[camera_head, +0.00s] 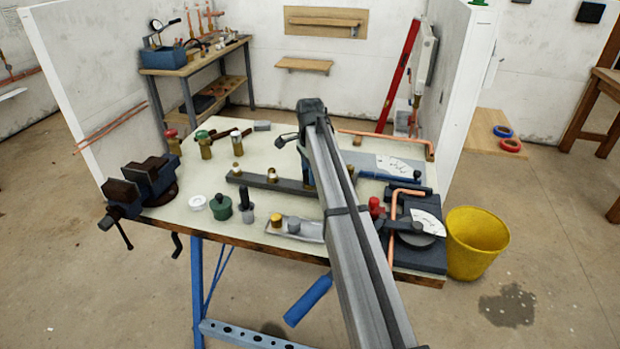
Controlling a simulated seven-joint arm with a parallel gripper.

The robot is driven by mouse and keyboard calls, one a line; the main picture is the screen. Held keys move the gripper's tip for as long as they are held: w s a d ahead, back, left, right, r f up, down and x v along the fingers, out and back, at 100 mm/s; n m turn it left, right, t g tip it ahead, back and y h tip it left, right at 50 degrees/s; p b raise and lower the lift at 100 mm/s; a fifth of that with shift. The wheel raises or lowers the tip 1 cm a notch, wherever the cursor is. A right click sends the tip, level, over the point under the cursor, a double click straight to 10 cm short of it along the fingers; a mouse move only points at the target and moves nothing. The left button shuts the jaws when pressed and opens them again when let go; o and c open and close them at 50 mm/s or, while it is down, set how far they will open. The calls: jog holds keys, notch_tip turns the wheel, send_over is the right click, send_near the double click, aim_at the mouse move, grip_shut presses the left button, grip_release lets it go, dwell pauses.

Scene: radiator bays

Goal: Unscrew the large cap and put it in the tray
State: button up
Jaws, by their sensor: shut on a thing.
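My gripper (306,168) points down over the right part of a dark bar (250,181) on the bench, mostly hidden behind my own arm. It is shut on what appears to be the large cap, of which only a brassy sliver (307,180) shows. Whether the cap is still seated on the bar cannot be told. Two smaller brass fittings, one at the left (237,170) and one in the middle (271,175), stand on the bar. The shallow grey metal tray (312,231) lies at the bench's front edge, left of my arm. It holds a yellow cap (277,222) and a grey one (294,226).
A vise (148,180) is at the bench's left end. A white ring (197,202), a green container (221,206) and a dark-topped grey piece (246,205) stand left of the tray. Several brass valves stand behind. A bender (415,230) with copper pipe fills the right.

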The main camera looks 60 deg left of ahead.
jog(key=n, duration=1.2)
jog(key=shift+n, duration=0.4)
jog(key=n, duration=0.4)
jog(key=shift+n, duration=0.4)
jog(key=o, duration=1)
